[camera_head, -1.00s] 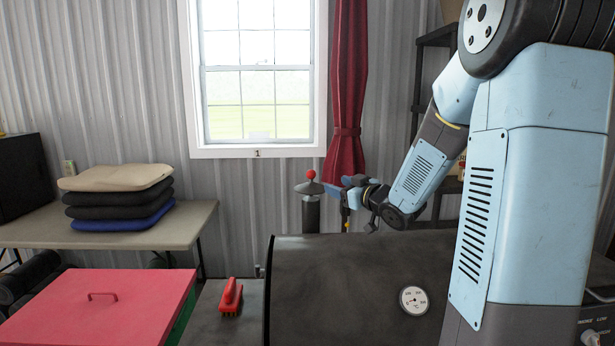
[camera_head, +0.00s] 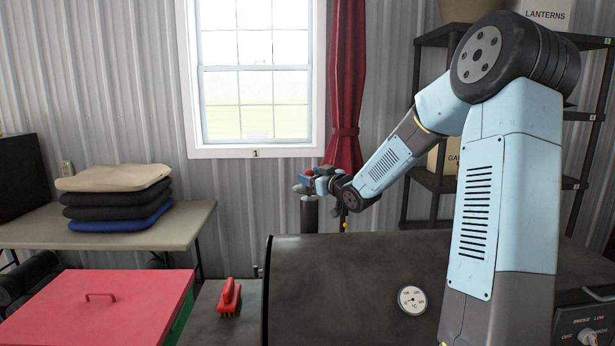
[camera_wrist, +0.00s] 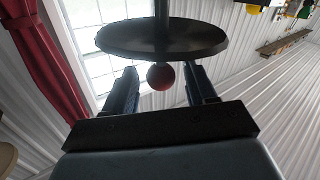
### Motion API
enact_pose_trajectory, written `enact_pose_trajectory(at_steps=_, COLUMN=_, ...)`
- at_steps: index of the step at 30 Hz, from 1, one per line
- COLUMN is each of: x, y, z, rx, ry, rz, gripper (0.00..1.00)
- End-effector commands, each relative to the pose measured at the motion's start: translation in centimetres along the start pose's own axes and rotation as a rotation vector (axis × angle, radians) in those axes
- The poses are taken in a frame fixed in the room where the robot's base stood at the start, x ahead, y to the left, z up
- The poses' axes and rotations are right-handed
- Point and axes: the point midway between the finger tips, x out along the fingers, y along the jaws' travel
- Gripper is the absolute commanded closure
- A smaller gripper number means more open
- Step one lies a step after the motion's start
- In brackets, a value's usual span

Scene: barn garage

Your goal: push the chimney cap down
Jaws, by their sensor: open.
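The chimney pipe (camera_head: 309,215) is a dark upright cylinder behind the smoker's dark lid. The chimney cap (camera_head: 299,189) is a grey disc at its top, mostly covered by my gripper (camera_head: 309,180) in the head view. In the wrist view, which is turned over, the dark cap (camera_wrist: 162,40) is seen with its stem and a red ball knob (camera_wrist: 160,76). My gripper (camera_wrist: 163,84) is open, its two fingers on either side of the knob, with gaps showing. Whether the cap touches the pipe rim is hidden.
The smoker's lid (camera_head: 350,275) with a dial gauge (camera_head: 412,300) lies below my arm. A red curtain (camera_head: 345,90) hangs behind the chimney. A shelf rack (camera_head: 430,130) stands at right.

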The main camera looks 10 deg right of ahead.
Motion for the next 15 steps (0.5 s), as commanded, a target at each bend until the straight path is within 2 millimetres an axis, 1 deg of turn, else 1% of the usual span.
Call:
enact_pose_trajectory(at_steps=3, x=0.96, y=-0.06, z=-0.03, rx=0.0, ry=0.001, rz=-0.001, gripper=0.44)
enact_pose_trajectory(at_steps=6, x=1.33, y=-0.08, z=0.0, rx=0.0, ry=0.0, rz=-0.001, gripper=0.44)
enact_pose_trajectory(at_steps=15, x=1.44, y=-0.11, z=0.0, rx=0.0, ry=0.0, rz=-0.001, gripper=0.45)
